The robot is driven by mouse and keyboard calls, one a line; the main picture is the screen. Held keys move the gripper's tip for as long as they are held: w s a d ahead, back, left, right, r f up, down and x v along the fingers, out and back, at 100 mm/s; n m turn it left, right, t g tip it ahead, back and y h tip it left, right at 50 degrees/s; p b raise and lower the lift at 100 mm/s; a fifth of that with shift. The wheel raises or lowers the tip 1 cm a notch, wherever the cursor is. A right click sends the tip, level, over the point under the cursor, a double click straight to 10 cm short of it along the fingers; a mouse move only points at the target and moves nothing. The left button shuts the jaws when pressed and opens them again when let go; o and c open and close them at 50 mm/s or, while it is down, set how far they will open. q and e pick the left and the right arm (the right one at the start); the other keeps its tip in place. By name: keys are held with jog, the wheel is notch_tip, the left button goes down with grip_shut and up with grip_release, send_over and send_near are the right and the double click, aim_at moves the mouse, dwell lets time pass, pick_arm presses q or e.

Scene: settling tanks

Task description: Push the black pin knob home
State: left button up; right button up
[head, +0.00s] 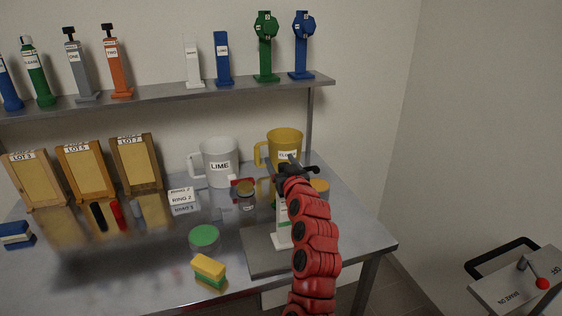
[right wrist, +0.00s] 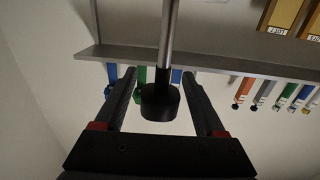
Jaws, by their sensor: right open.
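The black pin knob (right wrist: 160,103) is a short black cylinder on the end of a bare metal rod in the right wrist view. It sits between the two fingers of my right gripper (right wrist: 160,74), with gaps on both sides. In the head view my right gripper (head: 302,167) is in front of the yellow mug, above a white stand (head: 282,228) with a green part. The red arm hides much of that stand, and I cannot make out the knob there. My left gripper is not in view.
The stand is on a grey plate (head: 262,258) on the metal table. A white LIME mug (head: 220,165), yellow mug (head: 285,141), green disc (head: 204,236) and sponge (head: 209,271) are around it. A shelf (head: 165,94) runs behind.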

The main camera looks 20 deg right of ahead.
grip_shut()
dwell(0.3)
dwell(1.1)
